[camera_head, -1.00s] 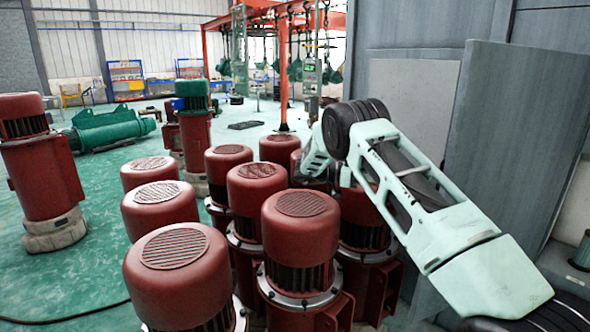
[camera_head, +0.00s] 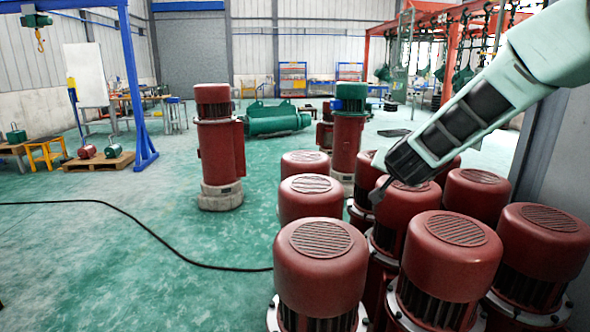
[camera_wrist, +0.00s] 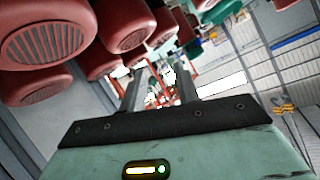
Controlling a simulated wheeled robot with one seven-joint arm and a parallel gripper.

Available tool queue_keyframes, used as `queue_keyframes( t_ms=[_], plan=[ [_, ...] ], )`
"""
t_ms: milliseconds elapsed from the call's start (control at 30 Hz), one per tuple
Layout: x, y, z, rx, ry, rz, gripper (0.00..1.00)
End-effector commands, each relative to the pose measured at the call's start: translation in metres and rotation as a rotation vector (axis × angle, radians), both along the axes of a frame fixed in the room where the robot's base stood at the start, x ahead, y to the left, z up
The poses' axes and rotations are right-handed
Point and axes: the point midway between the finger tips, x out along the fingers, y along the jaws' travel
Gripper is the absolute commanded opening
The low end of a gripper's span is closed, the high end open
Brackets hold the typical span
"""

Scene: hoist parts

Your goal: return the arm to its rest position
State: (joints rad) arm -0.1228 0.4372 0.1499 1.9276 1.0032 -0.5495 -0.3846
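My arm (camera_head: 480,108), pale green with dark sections, reaches in from the upper right in the head view. Its dark far end hangs over the group of red motors (camera_head: 451,240); fingers cannot be made out clearly there. In the wrist view my gripper (camera_wrist: 160,75) shows two grey fingers standing apart, with only distant background seen between them. It is open and holds nothing. Red motor tops also show in the wrist view (camera_wrist: 48,35), at the upper left, with the picture strongly tilted.
Several motors crowd below and beside my arm. A taller red unit (camera_head: 220,150) stands alone at left, and a green cylinder (camera_head: 277,119) lies behind. A black cable (camera_head: 150,233) crosses the open green floor. A grey panel (camera_head: 565,150) is close at right.

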Motion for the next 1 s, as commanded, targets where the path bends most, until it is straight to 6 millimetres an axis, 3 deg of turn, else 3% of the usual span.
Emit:
queue_keyframes(
  t_ms=[33, 167, 200, 300, 400, 533, 600, 700, 833, 1000],
  plan=[
    [-0.019, 0.034, 0.000, 0.016, 0.037, 0.114, 0.32],
    [-0.079, 0.106, -0.010, 0.034, 0.165, 0.388, 0.32],
    [-0.102, 0.125, -0.014, 0.032, 0.210, 0.467, 0.32],
    [-0.164, 0.161, -0.026, 0.011, 0.336, 0.653, 0.32],
    [-0.233, 0.180, -0.041, -0.038, 0.481, 0.818, 0.32],
    [-0.324, 0.179, -0.060, -0.146, 0.682, 0.995, 0.32],
    [-0.366, 0.167, -0.070, -0.216, 0.788, 1.061, 0.32],
    [-0.412, 0.146, -0.079, -0.315, 0.915, 1.120, 0.32],
    [-0.446, 0.122, -0.085, -0.410, 1.020, 1.151, 0.32],
    [-0.458, 0.111, -0.087, -0.449, 1.061, 1.159, 0.32]
  ],
)
